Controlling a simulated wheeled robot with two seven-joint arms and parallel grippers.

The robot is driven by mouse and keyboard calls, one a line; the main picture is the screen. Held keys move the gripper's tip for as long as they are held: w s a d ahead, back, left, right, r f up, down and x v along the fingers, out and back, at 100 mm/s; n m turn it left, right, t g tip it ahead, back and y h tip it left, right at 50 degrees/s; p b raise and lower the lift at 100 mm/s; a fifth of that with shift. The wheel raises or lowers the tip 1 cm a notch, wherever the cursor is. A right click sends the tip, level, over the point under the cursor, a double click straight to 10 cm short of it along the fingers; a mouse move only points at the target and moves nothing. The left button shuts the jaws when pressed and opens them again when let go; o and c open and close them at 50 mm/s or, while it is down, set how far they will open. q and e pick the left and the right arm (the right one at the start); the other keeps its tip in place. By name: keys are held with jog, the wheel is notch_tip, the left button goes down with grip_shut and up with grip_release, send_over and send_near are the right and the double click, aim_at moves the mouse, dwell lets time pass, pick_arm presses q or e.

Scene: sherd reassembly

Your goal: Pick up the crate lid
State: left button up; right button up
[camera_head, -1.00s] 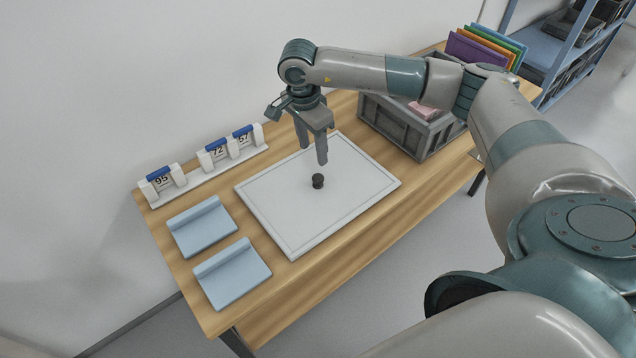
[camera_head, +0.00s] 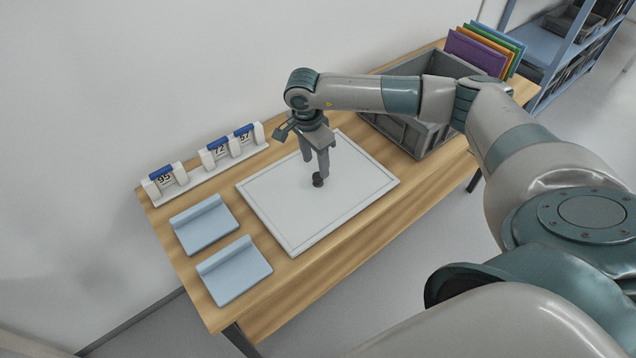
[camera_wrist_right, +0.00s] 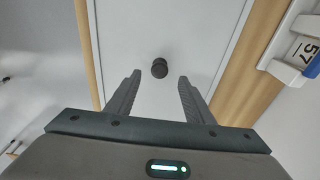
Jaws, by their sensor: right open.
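The crate lid (camera_head: 290,215) is a flat, pale grey rectangular panel with a raised border, lying on the wooden table. A small dark round knob (camera_head: 318,181) stands near its middle. The lid (camera_wrist_right: 190,30) and knob (camera_wrist_right: 159,68) also show in the right wrist view. My right gripper (camera_head: 316,170) points down over the lid, its fingertips close to the knob. In the right wrist view my right gripper (camera_wrist_right: 158,78) is open, with the knob between and just beyond the fingertip line. Whether a finger touches it I cannot tell. My left gripper is not in view.
An open grey crate (camera_head: 407,132) stands right of the lid. Coloured panels (camera_head: 474,55) stand behind it. Two light blue trays (camera_head: 235,270) lie at the left front. A white rack with numbered tags (camera_head: 205,170) stands along the back edge by the wall.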

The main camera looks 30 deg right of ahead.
aim_at(318, 175)
jog(key=f+p, duration=0.2)
jog(key=f, duration=0.1)
jog(key=shift+s+d+f, duration=0.1)
jog(key=shift+d+f, duration=0.1)
jog(key=shift+f, duration=0.1)
jog(key=shift+d+f, duration=0.1)
jog(key=shift+f, duration=0.4)
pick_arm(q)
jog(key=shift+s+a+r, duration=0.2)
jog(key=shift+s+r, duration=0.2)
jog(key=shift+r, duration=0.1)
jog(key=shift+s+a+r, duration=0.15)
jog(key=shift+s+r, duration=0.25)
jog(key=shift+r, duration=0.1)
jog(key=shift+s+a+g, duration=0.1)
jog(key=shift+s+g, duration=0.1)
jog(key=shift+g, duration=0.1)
pick_arm(e)
grip_shut()
